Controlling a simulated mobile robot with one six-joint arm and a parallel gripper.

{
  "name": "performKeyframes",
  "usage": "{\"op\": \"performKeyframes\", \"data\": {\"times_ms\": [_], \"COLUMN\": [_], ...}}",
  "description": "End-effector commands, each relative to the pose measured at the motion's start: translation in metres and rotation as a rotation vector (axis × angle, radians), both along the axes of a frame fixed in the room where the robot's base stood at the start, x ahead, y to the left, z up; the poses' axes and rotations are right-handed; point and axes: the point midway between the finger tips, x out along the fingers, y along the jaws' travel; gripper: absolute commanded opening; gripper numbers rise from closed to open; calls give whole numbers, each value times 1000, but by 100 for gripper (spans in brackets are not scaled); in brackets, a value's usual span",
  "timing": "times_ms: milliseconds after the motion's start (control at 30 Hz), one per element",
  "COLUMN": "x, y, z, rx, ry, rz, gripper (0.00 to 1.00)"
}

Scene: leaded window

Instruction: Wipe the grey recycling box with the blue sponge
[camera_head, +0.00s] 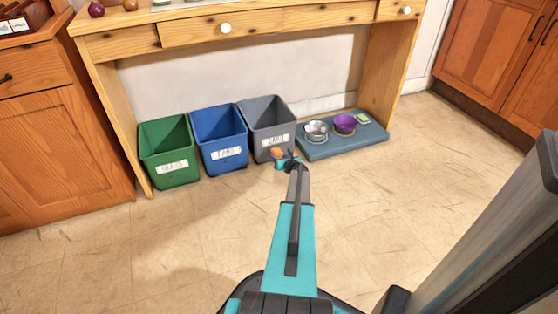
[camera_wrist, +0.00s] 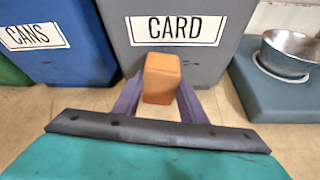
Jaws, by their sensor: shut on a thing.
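The grey recycling box (camera_head: 268,125) stands under the wooden table at the right end of a row of boxes. Its front, with a white CARD label, fills the top middle of the wrist view (camera_wrist: 213,62). My gripper (camera_head: 283,157) is low in front of this box, shut on an orange block (camera_wrist: 162,78). The block also shows small in the head view (camera_head: 277,153). In the wrist view the block overlaps the box front just below the label; I cannot tell whether they touch. I see no blue sponge in either view.
A blue box (camera_head: 219,138) and a green box (camera_head: 168,150) stand left of the grey one. To its right, a blue-grey mat (camera_head: 330,149) holds a metal bowl (camera_head: 316,130), a purple bowl (camera_head: 345,123) and a small green item (camera_head: 362,117). The floor in front is clear.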

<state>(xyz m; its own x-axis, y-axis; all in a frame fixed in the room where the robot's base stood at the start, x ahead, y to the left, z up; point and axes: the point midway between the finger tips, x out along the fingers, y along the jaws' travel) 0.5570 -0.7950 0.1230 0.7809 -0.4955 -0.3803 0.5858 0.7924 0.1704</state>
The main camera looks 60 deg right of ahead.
Motion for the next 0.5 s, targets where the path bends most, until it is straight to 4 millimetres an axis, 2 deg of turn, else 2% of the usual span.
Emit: {"op": "performKeyframes", "data": {"times_ms": [200, 500], "x": [13, 17], "y": [-9, -12], "z": [0, 0], "rx": [-1, -1], "ry": [0, 0], "rz": [1, 1], "gripper": [20, 20]}}
